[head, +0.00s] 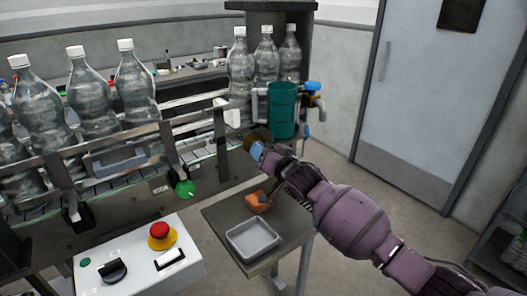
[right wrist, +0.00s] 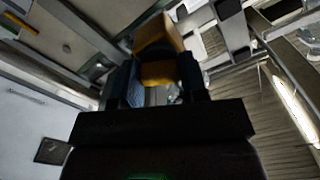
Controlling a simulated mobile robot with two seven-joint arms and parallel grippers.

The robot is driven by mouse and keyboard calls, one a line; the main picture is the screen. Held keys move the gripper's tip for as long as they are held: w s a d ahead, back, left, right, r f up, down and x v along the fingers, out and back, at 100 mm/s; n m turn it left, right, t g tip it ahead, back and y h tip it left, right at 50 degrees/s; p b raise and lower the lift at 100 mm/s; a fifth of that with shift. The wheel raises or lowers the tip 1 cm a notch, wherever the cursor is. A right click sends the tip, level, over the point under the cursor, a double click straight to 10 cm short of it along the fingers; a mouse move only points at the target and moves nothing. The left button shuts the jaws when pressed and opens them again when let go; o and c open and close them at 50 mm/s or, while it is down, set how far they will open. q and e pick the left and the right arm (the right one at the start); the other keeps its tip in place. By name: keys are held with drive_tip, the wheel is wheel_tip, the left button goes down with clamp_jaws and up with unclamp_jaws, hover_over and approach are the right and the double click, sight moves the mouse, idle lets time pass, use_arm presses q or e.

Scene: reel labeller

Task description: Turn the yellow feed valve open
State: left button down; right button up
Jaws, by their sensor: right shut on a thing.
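The yellow feed valve (head: 249,139) shows as a small dark-yellow piece at the conveyor's right end, below the green cylinder. My right gripper (head: 257,150) reaches it from the lower right and covers part of it. In the right wrist view the yellow valve handle (right wrist: 158,38) sits between the fingers of my right gripper (right wrist: 162,82), which is shut on it. Its angle is hard to tell in the head view. My left gripper is in neither view.
Clear bottles (head: 137,85) line the conveyor at left, and several stand behind the green cylinder (head: 282,110). A small table (head: 222,217) below my right arm bears a grey tray (head: 252,256) and an orange item (head: 258,207). A control box (head: 130,270) has a red button.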

drive_tip(key=o, duration=0.9)
drive_tip(key=shift+o, duration=0.2)
drive_tip(key=v, duration=1)
drive_tip(key=shift+s+d, duration=0.25)
drive_tip(key=shift+s, duration=0.05)
